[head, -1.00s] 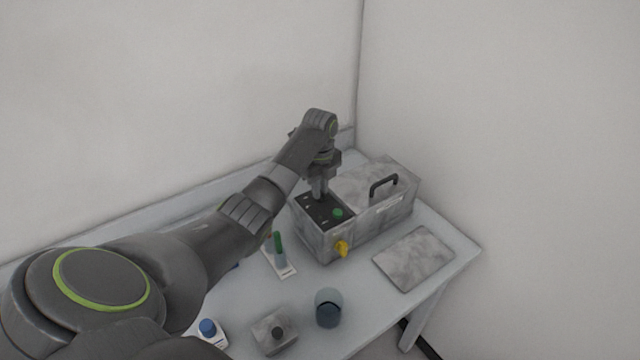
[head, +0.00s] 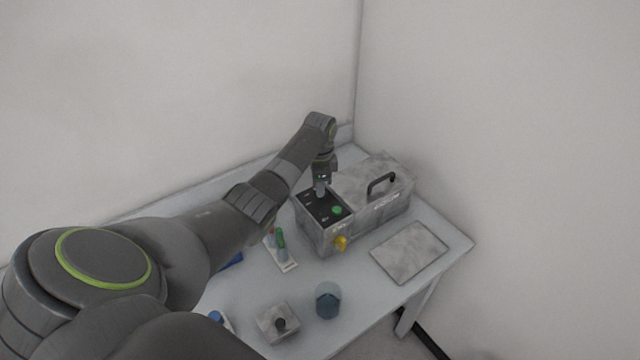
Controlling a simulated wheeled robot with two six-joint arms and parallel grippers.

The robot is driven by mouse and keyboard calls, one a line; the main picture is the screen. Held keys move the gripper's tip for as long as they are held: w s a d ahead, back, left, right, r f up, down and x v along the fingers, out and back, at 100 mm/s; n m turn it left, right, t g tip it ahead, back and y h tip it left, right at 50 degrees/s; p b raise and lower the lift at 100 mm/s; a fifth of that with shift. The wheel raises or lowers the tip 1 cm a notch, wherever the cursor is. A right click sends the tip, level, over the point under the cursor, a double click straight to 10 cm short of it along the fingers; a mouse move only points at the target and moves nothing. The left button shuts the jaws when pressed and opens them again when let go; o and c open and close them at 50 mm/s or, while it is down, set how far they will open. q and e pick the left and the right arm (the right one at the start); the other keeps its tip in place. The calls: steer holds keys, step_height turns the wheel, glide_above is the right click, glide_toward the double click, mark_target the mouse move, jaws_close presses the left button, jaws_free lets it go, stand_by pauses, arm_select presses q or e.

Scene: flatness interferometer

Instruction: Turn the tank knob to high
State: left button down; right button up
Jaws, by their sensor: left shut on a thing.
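The tank (head: 372,212) is a grey mottled box at the back right of the table. It has a black handle (head: 381,183) on its lid, a dark control panel (head: 325,212) at its left end, a green button (head: 337,210) and a yellow tap (head: 341,243). My left gripper (head: 320,192) points down onto the panel's far part, its fingers shut on the knob there. The knob itself is hidden by the fingers, and its setting cannot be read. My right gripper is not in view.
A flat grey plate (head: 410,252) lies right of the tank. In front are a glass beaker (head: 328,300), a small grey box with a black knob (head: 277,324) and a white holder with a green item (head: 281,250). Walls stand close behind the table (head: 360,332).

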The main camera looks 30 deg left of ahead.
arm_select(q)
steer(key=n, duration=0.3)
steer(key=shift+n, duration=2.2)
steer(key=c, duration=1.5)
jaws_free()
steer(key=shift+o, duration=0.2)
